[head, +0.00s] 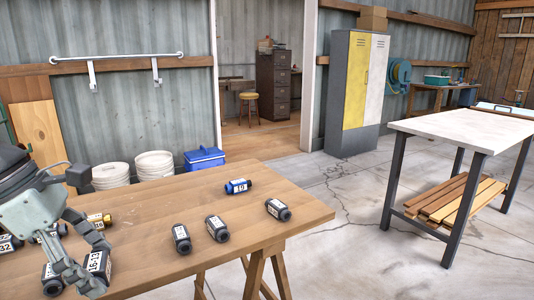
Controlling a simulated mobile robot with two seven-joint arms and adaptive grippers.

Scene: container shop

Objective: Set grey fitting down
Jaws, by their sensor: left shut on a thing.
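My left gripper (97,268) is at the lower left, low over the wooden table (155,213). It is shut on a dark grey fitting (101,262) with a white number label, which the fingers partly cover. I cannot tell whether this fitting touches the tabletop. Three other dark grey labelled fittings lie apart on the right part of the table: one (181,238), a second (217,229) and a third (278,210). My right gripper is not in view.
A blue fitting (238,186) lies near the table's far edge. A yellow fitting (99,220) and more dark fittings (10,243) lie around my left gripper. The table's middle is clear. A white-topped workbench (460,129) stands at the right, across open floor.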

